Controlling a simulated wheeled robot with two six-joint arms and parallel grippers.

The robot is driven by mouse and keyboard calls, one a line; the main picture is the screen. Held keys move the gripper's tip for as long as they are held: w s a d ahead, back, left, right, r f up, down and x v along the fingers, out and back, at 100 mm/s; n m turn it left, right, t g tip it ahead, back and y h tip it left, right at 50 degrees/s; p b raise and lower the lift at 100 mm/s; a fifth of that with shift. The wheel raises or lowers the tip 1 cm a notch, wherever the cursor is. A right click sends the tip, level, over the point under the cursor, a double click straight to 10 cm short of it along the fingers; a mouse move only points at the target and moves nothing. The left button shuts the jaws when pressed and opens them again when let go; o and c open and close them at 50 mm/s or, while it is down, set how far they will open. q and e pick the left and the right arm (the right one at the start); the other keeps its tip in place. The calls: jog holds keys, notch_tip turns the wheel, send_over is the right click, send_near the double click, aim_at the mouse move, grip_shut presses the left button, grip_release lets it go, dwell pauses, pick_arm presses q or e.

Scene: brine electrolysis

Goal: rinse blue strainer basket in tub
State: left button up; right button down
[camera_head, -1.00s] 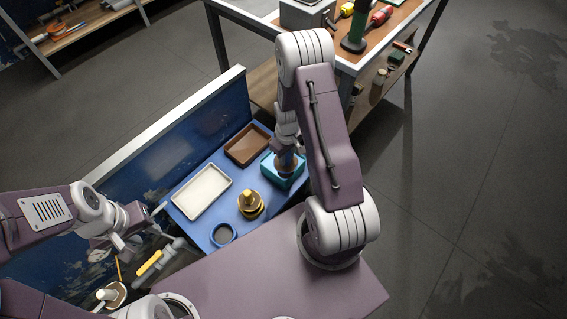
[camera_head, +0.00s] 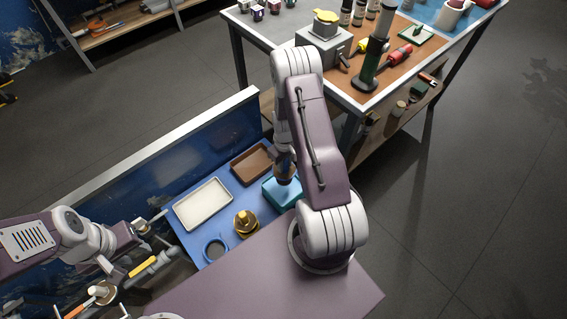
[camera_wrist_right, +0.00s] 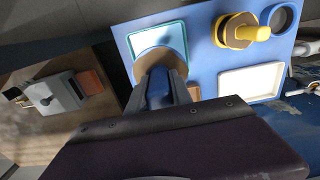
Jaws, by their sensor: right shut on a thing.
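The teal tub (camera_head: 284,197) stands on the blue mat at the right end; its rim also shows in the right wrist view (camera_wrist_right: 183,28). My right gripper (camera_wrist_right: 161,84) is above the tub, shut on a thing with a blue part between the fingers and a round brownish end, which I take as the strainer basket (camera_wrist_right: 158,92). It overlaps the tub in both views, so I cannot tell how far it reaches inside. My left gripper (camera_head: 153,228) is empty, its fingers apart, left of the mat.
On the blue mat (camera_head: 190,238) are a white tray (camera_head: 203,204), a brown tray (camera_head: 252,164), a yellow stacked piece (camera_head: 245,222) and a dark blue ring (camera_head: 215,250). A low blue wall (camera_head: 170,165) runs behind. A workbench (camera_head: 395,80) with bottles and tools stands beyond.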

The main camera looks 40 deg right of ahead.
notch_tip(320, 180, down, 4)
jog(key=b, duration=0.3)
notch_tip(320, 180, down, 10)
jog(key=b, duration=0.6)
jog(key=shift+b, duration=0.4)
jog(key=shift+r, duration=0.15)
dwell(5.1)
notch_tip(320, 180, up, 13)
jog(key=p, duration=1.1)
jog(key=shift+f, duration=0.3)
